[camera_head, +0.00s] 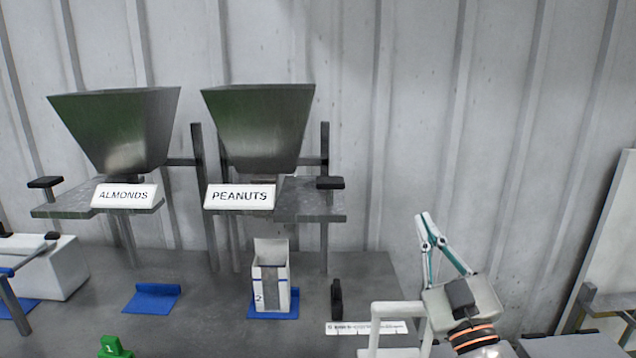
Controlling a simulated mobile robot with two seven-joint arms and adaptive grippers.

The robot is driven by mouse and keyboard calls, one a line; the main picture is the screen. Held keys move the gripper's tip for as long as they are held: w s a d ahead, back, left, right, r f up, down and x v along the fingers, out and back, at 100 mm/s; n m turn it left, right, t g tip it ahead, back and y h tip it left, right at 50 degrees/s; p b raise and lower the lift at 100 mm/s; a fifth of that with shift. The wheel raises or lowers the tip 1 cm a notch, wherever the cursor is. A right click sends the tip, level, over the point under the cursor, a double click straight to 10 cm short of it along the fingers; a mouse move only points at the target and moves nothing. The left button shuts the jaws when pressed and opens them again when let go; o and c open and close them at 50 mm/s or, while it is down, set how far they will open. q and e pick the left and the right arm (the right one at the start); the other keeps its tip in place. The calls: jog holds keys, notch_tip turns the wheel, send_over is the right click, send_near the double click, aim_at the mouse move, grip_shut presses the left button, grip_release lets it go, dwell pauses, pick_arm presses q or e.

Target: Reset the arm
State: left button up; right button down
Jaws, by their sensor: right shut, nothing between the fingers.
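My right gripper (427,226) is at the right of the head view, raised over the table's right end. Its two slim white-and-teal fingers point up and meet near their tips. It is shut with nothing between the fingers and is apart from the hoppers and the box. My left gripper is not in view.
Two metal hoppers, labelled ALMONDS (118,125) and PEANUTS (258,125), stand at the back. A white open box (270,278) marked 2 stands on a blue mat below the peanuts hopper. An empty blue mat (152,298) lies left. A green marker (114,347) is in front.

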jog(key=s+d+f+m+g+h, duration=0.1)
jog(key=s+d+f+g+h, duration=0.1)
jog(key=d+f, duration=0.35)
jog(key=s+d+f+m+g+h, duration=0.1)
jog(key=s+d+f+g+h, duration=0.15)
jog(key=f, duration=0.55)
jog(key=s+d+f+g+h, duration=0.1)
jog(key=d+f+g+h, duration=0.2)
jog(key=f, duration=0.4)
jog(key=s+d+f+n+g, duration=0.1)
jog(key=s+d+f+g, duration=0.25)
jog(key=s+f, duration=0.6)
jog(key=s+d+f+n+g, duration=0.1)
jog(key=s+d+f+g, duration=0.3)
jog(key=s+f, duration=0.55)
jog(key=w+a+f+m+t+y, duration=0.1)
jog(key=a+f+y, duration=0.2)
jog(key=a+f, duration=0.3)
jog(key=w+a+f+m+t+y, duration=0.1)
jog(key=a+f+y, duration=0.2)
jog(key=a+f, duration=0.3)
jog(key=a, duration=0.5)
jog(key=shift+f+t+y, duration=0.2)
jog(key=shift+t+y, duration=0.1)
jog(key=shift+y, duration=0.05)
jog(key=shift+w, duration=0.1)
